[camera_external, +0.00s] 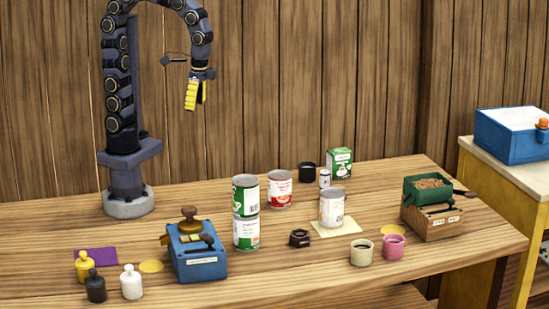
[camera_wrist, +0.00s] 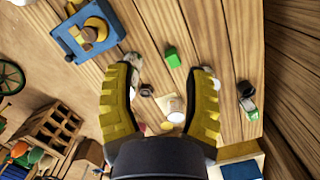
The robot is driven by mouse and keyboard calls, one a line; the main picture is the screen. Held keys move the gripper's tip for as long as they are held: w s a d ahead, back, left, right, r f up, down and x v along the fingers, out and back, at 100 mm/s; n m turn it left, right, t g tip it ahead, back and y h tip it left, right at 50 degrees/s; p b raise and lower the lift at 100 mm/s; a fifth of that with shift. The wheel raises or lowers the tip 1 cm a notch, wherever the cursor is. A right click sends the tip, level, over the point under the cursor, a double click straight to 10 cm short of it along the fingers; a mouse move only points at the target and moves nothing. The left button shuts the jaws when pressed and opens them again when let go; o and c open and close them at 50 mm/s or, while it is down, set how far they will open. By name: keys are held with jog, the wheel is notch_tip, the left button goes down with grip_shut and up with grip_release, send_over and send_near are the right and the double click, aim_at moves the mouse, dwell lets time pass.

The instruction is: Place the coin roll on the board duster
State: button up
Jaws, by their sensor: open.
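My gripper (camera_external: 196,95) is raised high above the back of the table, pointing down. In the wrist view its yellow fingers (camera_wrist: 163,78) are spread apart with nothing between them. I cannot pick out the coin roll with certainty; a small white cylinder (camera_external: 324,178) beside the green carton is one possible match. I cannot tell surely which thing is the board duster; a small dark brown block (camera_external: 299,238) stands mid-table. A blue box (camera_external: 200,262) with a wooden knob and a label stands left of it, and also shows in the wrist view (camera_wrist: 70,40).
Two stacked cans (camera_external: 246,213), a red-labelled can (camera_external: 279,189) and a pale can (camera_external: 331,208) on a cream sheet (camera_external: 350,226) crowd the middle. A green tray (camera_external: 412,192) on a wooden box stands right. Cups and small bottles line the front.

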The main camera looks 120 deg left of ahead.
jog(key=s+d+f+m, duration=0.2)
jog(key=s, duration=1.1)
jog(key=shift+s+d+f+m+y, duration=0.15)
jog(key=shift+f+m+y, duration=0.15)
jog(key=shift+f+m, duration=0.1)
jog(key=shift+g, duration=0.3)
jog(key=o, duration=0.8)
jog(key=shift+w, duration=0.2)
jog(key=shift+o, duration=0.2)
jog(key=w+a+r+n+t+y, duration=0.1)
jog(key=w+a+r+n+t, duration=0.15)
jog(key=w+a, duration=0.6)
jog(key=w+a+r+n+t+y, duration=0.1)
jog(key=w+a+n, duration=0.3)
jog(key=w+a, duration=0.45)
jog(key=w+a+r+n+t+y, duration=0.1)
jog(key=w+a+r+n+t, duration=0.15)
jog(key=w+a, duration=0.55)
jog(key=w+f+g, duration=0.1)
jog(key=w+f, duration=0.4)
jog(key=f, duration=0.4)
jog(key=shift+a+f, duration=0.2)
jog(key=shift+f, duration=0.05)
